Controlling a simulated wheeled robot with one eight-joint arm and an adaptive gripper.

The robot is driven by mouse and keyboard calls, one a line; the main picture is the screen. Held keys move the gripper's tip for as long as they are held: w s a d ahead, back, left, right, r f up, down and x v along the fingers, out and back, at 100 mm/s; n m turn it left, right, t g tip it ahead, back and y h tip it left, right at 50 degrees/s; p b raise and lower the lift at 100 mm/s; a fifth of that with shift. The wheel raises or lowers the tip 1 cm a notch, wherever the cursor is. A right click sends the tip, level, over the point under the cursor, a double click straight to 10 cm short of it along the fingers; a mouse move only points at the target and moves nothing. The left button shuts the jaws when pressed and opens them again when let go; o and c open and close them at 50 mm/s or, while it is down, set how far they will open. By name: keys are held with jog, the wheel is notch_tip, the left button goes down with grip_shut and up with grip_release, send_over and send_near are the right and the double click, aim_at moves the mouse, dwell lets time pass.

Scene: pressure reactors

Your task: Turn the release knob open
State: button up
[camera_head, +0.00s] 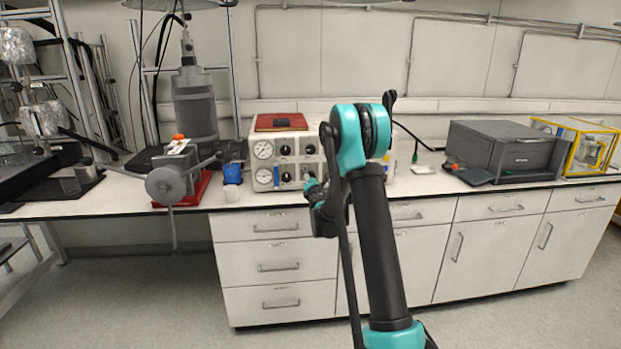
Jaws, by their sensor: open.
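A white control box (275,163) stands on the bench left of my arm. Its front has two round gauges and several black knobs (286,150). I cannot read the labels, so I cannot tell which is the release knob. My gripper (312,187) is small in view, beside the lower right knobs of the box front. It appears empty and its jaws are open. I cannot tell whether it touches a knob. My arm hides the right part of the box.
A red item (281,121) lies on the box. A blue cup (232,173) and a small white cup (231,193) stand left of it. A grey clamp device (167,186) with long handles is further left. A dark printer-like unit (501,150) stands right. White drawers (275,255) are below.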

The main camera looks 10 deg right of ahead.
jog(key=s, duration=1.1)
jog(key=shift+s, duration=0.15)
jog(key=s+d+m+g+h, duration=0.3)
jog(key=s+d+m, duration=0.3)
jog(key=s+m, duration=0.3)
jog(key=s+d+m+g+h, duration=0.3)
jog(key=s+d+m, duration=0.3)
jog(key=s+m, duration=0.25)
jog(key=s+a+f+m+g+y, duration=0.2)
jog(key=s+f, duration=0.1)
jog(key=s, duration=0.6)
jog(key=s+a+f+m+g+y, duration=0.2)
jog(key=s+a+f+m+g, duration=0.1)
jog(key=s, duration=0.6)
jog(key=s+a+f+m+g+y, duration=0.2)
jog(key=s+f, duration=0.3)
jog(key=s, duration=0.3)
jog(key=shift+s+a+f+m+g, duration=0.2)
jog(key=shift+s+a+m+g, duration=0.2)
jog(key=shift+a+m, duration=0.25)
jog(key=shift+d, duration=0.15)
